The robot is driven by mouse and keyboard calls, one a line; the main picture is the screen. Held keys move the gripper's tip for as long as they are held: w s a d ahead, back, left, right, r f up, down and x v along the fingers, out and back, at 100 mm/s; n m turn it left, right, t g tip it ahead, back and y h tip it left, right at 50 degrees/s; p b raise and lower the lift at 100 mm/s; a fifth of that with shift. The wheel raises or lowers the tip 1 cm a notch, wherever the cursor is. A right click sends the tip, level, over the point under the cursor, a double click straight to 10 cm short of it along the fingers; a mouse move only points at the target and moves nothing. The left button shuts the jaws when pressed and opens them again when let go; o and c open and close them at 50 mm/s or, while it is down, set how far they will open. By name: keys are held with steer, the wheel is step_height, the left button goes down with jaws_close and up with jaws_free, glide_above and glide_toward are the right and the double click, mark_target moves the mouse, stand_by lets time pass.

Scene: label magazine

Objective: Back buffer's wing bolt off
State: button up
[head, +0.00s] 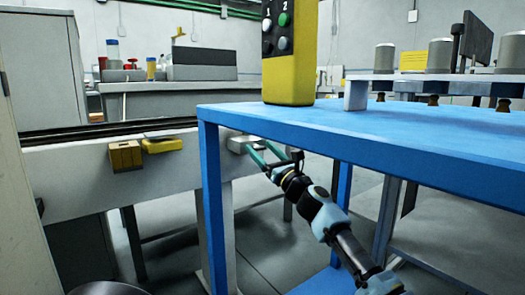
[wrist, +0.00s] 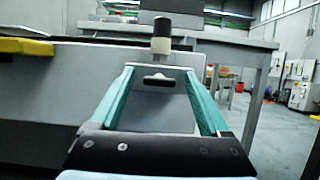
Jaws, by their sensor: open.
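My gripper (head: 259,147) is open, its teal fingers pointing at the side of the long grey rail beam (head: 80,178). In the wrist view my gripper (wrist: 159,72) has its fingers spread on either side of a pale block (wrist: 172,82) with a dark slot. I cannot tell whether the fingers touch it. This block (head: 240,145) also shows at the fingertips in the head view. Two yellow blocks (head: 125,157) (head: 162,145) sit farther left on the beam. I cannot tell which piece is the back buffer, and no wing bolt is clearly recognisable.
A blue table (head: 290,123) stands close beside my arm, its leg (head: 212,200) left of my gripper. On it stands a yellow control box (head: 290,75) with buttons.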

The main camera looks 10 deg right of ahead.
jaws_close()
stand_by(0.6)
steer(key=shift+n, duration=0.3)
steer(key=n+g+y+p, duration=0.1)
steer(key=n, duration=0.2)
steer(key=n+g+y, duration=0.1)
steer(key=n+y, duration=0.1)
steer(key=n, duration=0.2)
steer(key=shift+d+r+n+g+p, duration=0.1)
steer(key=shift+n+g+p, duration=0.2)
steer(key=shift+p, duration=0.05)
steer(key=n+g+p, duration=0.1)
steer(key=n, duration=0.2)
steer(key=n+g+y, duration=0.1)
steer(key=n, duration=0.1)
steer(key=shift+n+g+y+p, duration=0.3)
steer(key=shift+n+p, duration=0.1)
steer(key=n+g+p, duration=0.1)
steer(key=n, duration=0.2)
steer(key=n+g+p, duration=0.1)
steer(key=n, duration=0.2)
steer(key=shift+n+g+h+p, duration=0.35)
steer(key=shift+n+h+p, duration=0.05)
steer(key=shift+n, duration=0.7)
steer(key=shift+n+g+h+p, duration=0.35)
steer(key=shift+n+h+p, duration=0.05)
steer(key=shift+n, duration=0.7)
